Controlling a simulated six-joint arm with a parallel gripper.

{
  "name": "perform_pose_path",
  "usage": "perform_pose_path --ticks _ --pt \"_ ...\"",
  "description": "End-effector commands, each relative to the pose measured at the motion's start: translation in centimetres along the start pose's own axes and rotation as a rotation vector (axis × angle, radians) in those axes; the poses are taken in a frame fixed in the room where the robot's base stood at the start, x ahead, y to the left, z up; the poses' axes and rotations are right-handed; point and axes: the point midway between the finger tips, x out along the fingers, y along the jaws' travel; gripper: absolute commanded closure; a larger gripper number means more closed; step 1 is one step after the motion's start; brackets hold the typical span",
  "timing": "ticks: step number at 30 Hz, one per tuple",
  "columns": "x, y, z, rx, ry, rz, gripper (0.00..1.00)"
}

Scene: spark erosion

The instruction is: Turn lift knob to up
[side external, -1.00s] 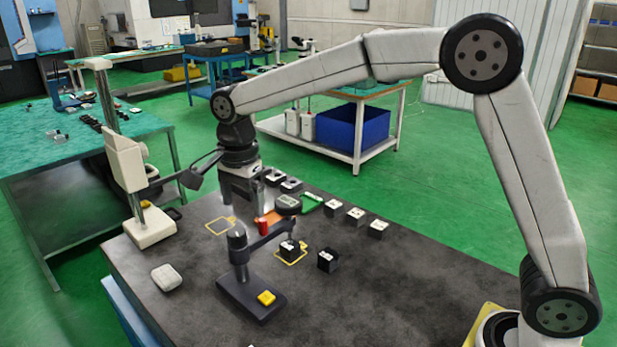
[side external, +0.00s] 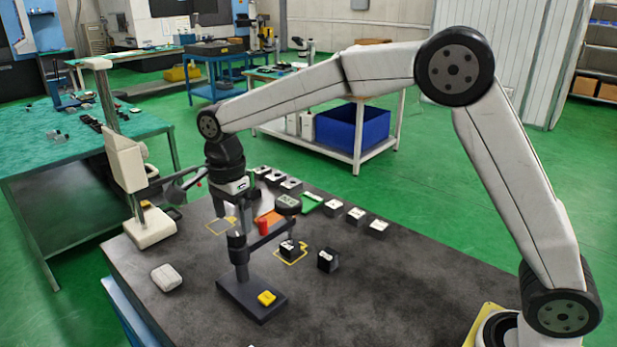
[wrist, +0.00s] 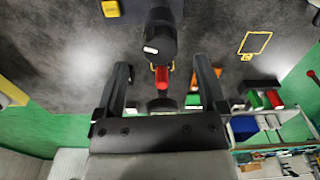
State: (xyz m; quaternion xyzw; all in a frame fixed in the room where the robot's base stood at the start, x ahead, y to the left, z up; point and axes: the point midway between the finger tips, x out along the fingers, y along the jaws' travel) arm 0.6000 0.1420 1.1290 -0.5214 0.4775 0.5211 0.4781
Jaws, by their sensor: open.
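A dark stand with a flat base (side external: 262,310) and an upright post (side external: 239,268) is on the dark table. The post's rounded black top, with a white mark, shows in the wrist view (wrist: 158,34); I take it for the lift knob, but cannot read its setting. A red cylinder (side external: 263,228) is on the stand's side arm and shows in the wrist view (wrist: 162,78). My gripper (side external: 236,217) points down by the post's top. Its fingers (wrist: 163,67) are apart and empty in the wrist view, with the black top beyond their tips. Contact cannot be told.
A yellow button (side external: 266,297) is on the base. Black blocks (side external: 327,260) stand right of the stand, several more along the back edge. A round dark gauge (side external: 288,204) is behind. A pale column instrument (side external: 152,228) stands left. The table's right part is clear.

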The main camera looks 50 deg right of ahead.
Motion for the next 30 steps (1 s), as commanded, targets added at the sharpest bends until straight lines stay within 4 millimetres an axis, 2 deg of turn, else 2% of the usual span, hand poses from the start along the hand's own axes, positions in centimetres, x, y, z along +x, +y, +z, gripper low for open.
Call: perform_pose_path --ticks 3,9,20,21,23,24,29,30 --pt "1.5 0.1 0.0 0.000 0.000 0.002 0.09" --pt "3.2 0.1 0.0 -0.001 0.000 0.002 0.09" --pt "3.6 0.0 0.0 -0.001 0.000 0.000 0.09" --pt "3.6 0.0 0.0 -0.001 0.000 0.000 0.16" --pt "3.6 0.0 0.0 -0.001 0.000 0.000 0.35" --pt "3.6 0.0 0.0 -0.001 0.000 0.000 0.48" --pt "3.6 0.0 0.0 -0.001 0.000 0.000 0.98" --pt "3.5 0.0 0.0 -0.001 0.000 0.000 1.00"
